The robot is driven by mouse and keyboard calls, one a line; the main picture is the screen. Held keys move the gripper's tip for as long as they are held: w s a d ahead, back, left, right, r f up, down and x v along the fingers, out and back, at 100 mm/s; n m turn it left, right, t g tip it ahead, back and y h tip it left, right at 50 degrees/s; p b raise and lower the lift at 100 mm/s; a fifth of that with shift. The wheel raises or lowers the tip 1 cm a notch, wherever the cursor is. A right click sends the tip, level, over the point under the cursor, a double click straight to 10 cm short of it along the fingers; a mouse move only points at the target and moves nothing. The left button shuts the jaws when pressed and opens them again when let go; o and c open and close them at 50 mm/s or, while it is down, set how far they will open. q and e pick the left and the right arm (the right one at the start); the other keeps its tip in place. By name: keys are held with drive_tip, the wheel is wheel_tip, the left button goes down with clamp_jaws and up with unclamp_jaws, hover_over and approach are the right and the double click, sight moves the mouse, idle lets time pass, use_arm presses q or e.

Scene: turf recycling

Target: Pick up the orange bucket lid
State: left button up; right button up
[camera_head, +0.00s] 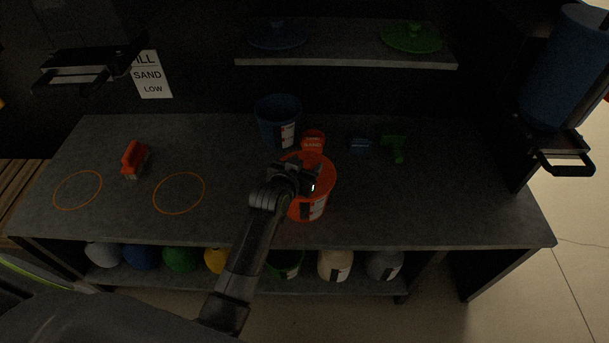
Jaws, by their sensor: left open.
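An orange bucket (314,211) with a label stands on the dark workbench, right of the picture's middle. Its top looks covered by an orange bucket lid (325,174), though my gripper hides much of it and the edge between lid and bucket is hard to see. My left gripper (306,174) is open over the bucket's top. I cannot tell whether its fingers touch the lid. My right gripper is not in view.
A blue bucket (278,122) and a red scoop (312,139) stand just behind. A green spray bottle (396,146) lies to the right and an orange brush (133,158) to the left. A shelf (345,57) above holds blue and green lids.

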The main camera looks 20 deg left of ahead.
use_arm(q)
drive_tip(key=shift+c, duration=0.2)
drive_tip(key=c, duration=1)
